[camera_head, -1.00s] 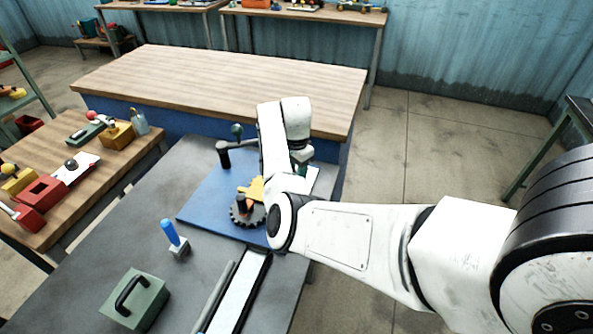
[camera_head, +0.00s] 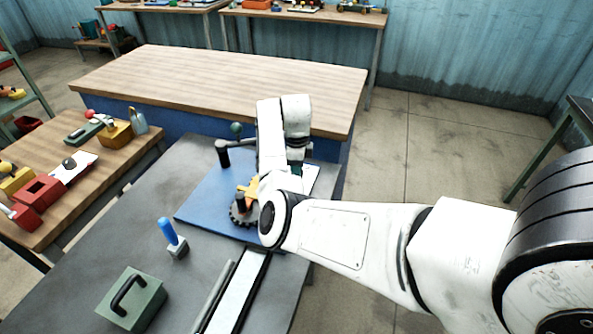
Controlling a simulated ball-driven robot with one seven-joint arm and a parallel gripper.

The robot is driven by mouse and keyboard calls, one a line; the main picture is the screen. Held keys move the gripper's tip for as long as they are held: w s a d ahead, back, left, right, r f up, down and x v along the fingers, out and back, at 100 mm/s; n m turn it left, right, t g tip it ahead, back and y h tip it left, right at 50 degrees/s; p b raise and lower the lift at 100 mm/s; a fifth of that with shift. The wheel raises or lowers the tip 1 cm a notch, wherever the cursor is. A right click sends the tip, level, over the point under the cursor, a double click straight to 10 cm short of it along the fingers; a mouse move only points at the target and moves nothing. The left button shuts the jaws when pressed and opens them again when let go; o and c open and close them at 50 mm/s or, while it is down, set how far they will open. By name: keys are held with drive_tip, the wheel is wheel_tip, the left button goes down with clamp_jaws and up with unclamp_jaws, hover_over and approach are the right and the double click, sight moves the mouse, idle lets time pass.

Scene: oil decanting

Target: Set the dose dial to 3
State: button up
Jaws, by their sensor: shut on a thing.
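My gripper (camera_head: 297,157) hangs at the end of my arm over the right part of a blue board (camera_head: 205,200). My wrist covers most of it, and its fingertips barely show. It is shut on a small green part (camera_head: 297,169), mostly hidden, beside a white plate (camera_head: 311,176) on the board. A dark toothed wheel (camera_head: 238,216) with an orange and yellow top stands left of my wrist, partly covered by it. I cannot tell which part is the dose dial, and no dial number is readable.
A dark crank with a ball knob (camera_head: 236,129) stands at the board's back. A blue-handled tool (camera_head: 169,232), a green box (camera_head: 132,298) and a long tray (camera_head: 238,290) are on the grey table (camera_head: 90,265). A wooden table (camera_head: 220,80) stands behind.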

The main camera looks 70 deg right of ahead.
drive_tip(key=shift+m, duration=0.7)
drive_tip(key=o, duration=1.1)
drive_tip(key=shift+c, duration=0.2)
drive_tip(key=shift+r, duration=0.15)
wheel_tip(320, 180, up, 11)
drive_tip(key=b, duration=0.1)
drive_tip(key=shift+f+b, duration=0.2)
drive_tip(key=shift+b, duration=0.2)
